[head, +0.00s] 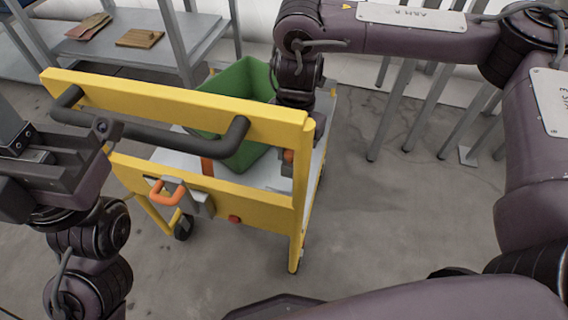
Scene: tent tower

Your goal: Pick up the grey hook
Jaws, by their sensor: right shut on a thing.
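I cannot make out the grey hook for certain. My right gripper (305,118) reaches down from the top to the right end of the yellow cart, behind its yellow top bar. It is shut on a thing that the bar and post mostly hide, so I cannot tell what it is. A small orange part (288,156) shows just below it, beside the post. My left gripper (55,145) is at the left edge, in front of the cart's dark handle, with no object visible in it. I cannot tell how far its jaws are apart.
The yellow cart (240,208) carries a green bin (240,82). An orange handle (166,192) on a grey bracket is on its front panel. A metal shelf (185,40) with flat brown pieces stands behind. Grey metal legs (392,110) stand at the back right. The floor right of the cart is clear.

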